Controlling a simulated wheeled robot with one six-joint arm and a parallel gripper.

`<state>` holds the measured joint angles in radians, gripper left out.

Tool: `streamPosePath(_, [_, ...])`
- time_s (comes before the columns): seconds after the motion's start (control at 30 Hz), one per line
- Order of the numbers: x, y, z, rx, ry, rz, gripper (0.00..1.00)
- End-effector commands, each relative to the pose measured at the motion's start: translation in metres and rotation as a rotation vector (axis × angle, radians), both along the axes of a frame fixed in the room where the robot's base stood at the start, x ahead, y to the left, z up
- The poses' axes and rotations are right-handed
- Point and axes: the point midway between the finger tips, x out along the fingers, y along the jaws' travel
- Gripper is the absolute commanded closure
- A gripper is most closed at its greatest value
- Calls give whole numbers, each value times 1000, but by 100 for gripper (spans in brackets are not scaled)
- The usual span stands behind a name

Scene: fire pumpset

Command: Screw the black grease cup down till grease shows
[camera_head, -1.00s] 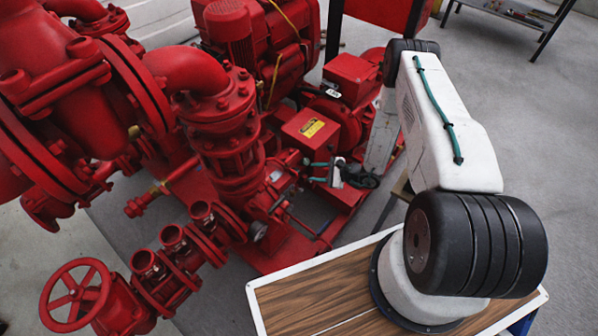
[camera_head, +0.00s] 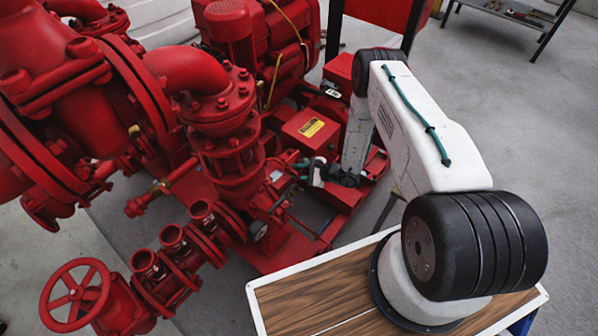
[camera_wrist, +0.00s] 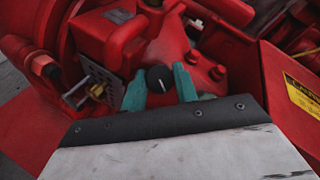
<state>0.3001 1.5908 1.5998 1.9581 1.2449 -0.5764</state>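The black grease cup (camera_wrist: 159,78) shows in the wrist view as a small round dark knob with a pale mark on its top. It sits on the red pump casting. My gripper (camera_wrist: 160,83) has its two teal fingers apart, one to the left and one to the right of the cup. I cannot tell whether either finger touches it. In the head view my gripper (camera_head: 299,171) is beside the pump's bearing area, and the cup cannot be made out there. No grease is visible.
A red box with a yellow label (camera_head: 311,127) stands close to my gripper; its label also shows at the right in the wrist view (camera_wrist: 303,98). A brass fitting (camera_wrist: 97,90) is left of the fingers. Red pipes and flanges (camera_head: 225,115) crowd the left.

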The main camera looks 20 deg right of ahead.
Motion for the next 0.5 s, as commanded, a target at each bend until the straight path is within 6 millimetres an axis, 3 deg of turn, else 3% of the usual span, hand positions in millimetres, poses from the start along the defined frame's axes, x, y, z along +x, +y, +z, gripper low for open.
streamPosePath(0.5, [-1,-1,-1,71,41,-81,93])
